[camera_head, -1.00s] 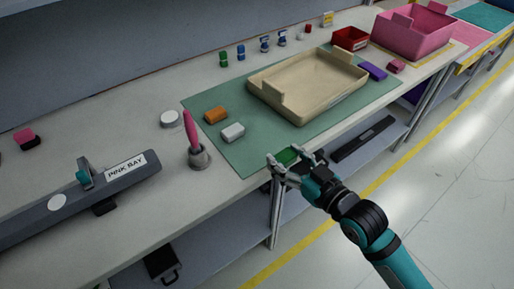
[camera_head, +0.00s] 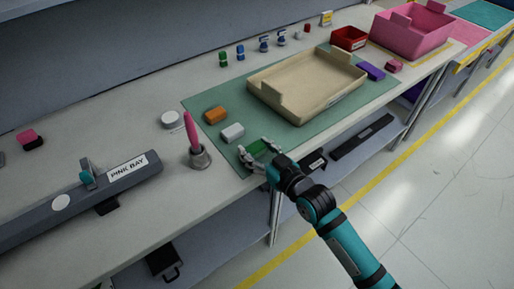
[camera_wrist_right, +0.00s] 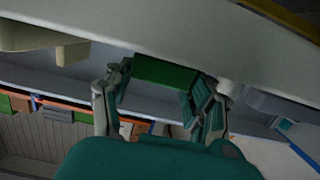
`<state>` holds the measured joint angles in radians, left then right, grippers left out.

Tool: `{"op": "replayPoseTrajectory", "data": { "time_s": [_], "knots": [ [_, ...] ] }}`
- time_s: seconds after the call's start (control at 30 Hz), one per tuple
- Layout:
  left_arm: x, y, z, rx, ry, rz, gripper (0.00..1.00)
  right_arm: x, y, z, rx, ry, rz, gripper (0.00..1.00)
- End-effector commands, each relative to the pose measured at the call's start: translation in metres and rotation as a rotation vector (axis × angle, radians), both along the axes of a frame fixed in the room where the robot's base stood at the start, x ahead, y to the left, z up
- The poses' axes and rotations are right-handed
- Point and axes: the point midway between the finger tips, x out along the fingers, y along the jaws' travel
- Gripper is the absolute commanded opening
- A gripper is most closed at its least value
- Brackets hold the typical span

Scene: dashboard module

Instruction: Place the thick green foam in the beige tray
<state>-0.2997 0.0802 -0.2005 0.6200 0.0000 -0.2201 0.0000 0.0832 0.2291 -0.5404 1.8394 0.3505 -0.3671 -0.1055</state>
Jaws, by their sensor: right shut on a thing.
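The thick green foam (camera_head: 257,148) is a small green block held between the fingers of my right gripper (camera_head: 257,156). In the head view they are at the front edge of the green mat, left of and in front of the beige tray. The right wrist view shows the foam (camera_wrist_right: 164,73) between the two fingers (camera_wrist_right: 160,95). The beige tray (camera_head: 323,100) stands on the mat and its inside looks empty. My left gripper is not in view.
A pink pen stands in a grey holder (camera_head: 199,158) left of my right gripper. A red bin (camera_head: 349,38) and pink bin (camera_head: 412,30) stand farther back.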

Motion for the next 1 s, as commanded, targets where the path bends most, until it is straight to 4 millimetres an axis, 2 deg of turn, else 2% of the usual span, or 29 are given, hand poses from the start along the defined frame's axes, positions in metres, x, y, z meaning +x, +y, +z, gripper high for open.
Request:
{"op": "replayPoseTrajectory", "data": {
  "time_s": [0.2,0.23,0.4,0.67,0.8,0.87,1.0],
  "knots": [
    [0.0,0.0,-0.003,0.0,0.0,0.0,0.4,0.0,0.0,-0.006,-0.001,0.002,0.0,0.43],
    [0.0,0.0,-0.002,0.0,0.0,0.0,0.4,0.0,0.0,-0.004,-0.001,0.001,0.0,0.59],
    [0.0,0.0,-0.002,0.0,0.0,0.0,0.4,0.0,0.0,-0.004,-0.001,0.001,0.0,0.79],
    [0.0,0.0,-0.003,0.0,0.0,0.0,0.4,0.0,0.0,-0.004,0.001,0.001,0.0,0.79],
    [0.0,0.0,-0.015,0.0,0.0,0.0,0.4,0.0,0.0,-0.008,0.002,0.0,0.0,0.79],
    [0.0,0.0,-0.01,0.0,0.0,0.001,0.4,-0.009,-0.007,-0.004,-0.001,0.002,0.0,0.79],
    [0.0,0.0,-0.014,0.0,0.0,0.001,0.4,-0.036,-0.022,-0.001,-0.001,0.003,0.001,0.79]
  ]
}}
